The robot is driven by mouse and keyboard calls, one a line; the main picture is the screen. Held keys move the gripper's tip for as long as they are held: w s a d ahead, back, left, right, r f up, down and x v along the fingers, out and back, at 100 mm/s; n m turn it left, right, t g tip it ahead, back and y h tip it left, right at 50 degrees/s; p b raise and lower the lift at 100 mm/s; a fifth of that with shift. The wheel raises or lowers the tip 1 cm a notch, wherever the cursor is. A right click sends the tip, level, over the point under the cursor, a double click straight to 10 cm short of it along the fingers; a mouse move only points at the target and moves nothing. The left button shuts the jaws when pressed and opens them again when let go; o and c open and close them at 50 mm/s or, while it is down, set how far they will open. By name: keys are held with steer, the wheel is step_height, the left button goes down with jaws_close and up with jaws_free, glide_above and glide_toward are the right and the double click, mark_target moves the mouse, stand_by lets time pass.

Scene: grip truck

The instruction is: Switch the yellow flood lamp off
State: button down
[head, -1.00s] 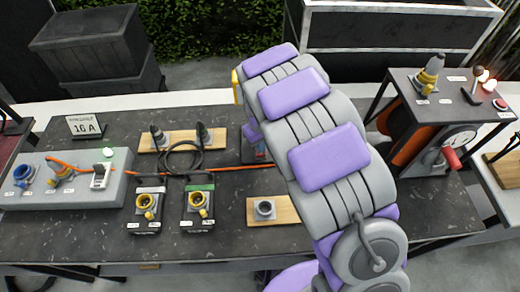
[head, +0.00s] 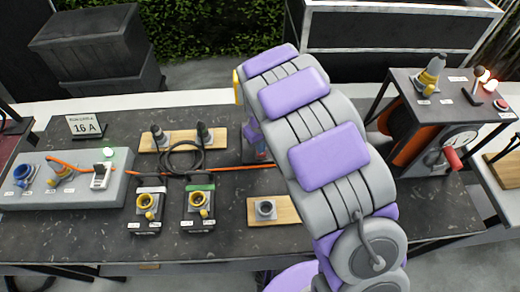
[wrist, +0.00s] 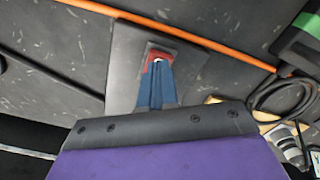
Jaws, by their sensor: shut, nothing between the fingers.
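A thin yellow edge (head: 237,86) shows in the head view just left of my arm. It may be the yellow flood lamp, but my arm hides the rest, and no switch on it can be made out. My gripper (wrist: 157,62), with blue fingers and red tips, is shut and empty in the wrist view. It is over a plain grey square plate (wrist: 124,72) on the dark bench. I cannot tell whether the tips touch the plate. In the head view the fingertips show only partly, left of my arm.
An orange cable (wrist: 190,38) runs close beyond the fingertips. The bench (head: 90,225) carries a grey socket block (head: 115,190), yellow-ringed sockets (head: 147,203) and a looped black cable (head: 180,150). A stand with an orange cable reel (head: 400,130) and a glowing bulb (head: 482,74) is at right.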

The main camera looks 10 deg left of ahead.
steer(key=shift+f, duration=0.65)
steer(key=shift+r, duration=0.1)
stand_by(0.3)
steer(key=shift+r+p, duration=1.3)
steer(key=shift+r, duration=2.15)
steer(key=shift+s+f, duration=0.1)
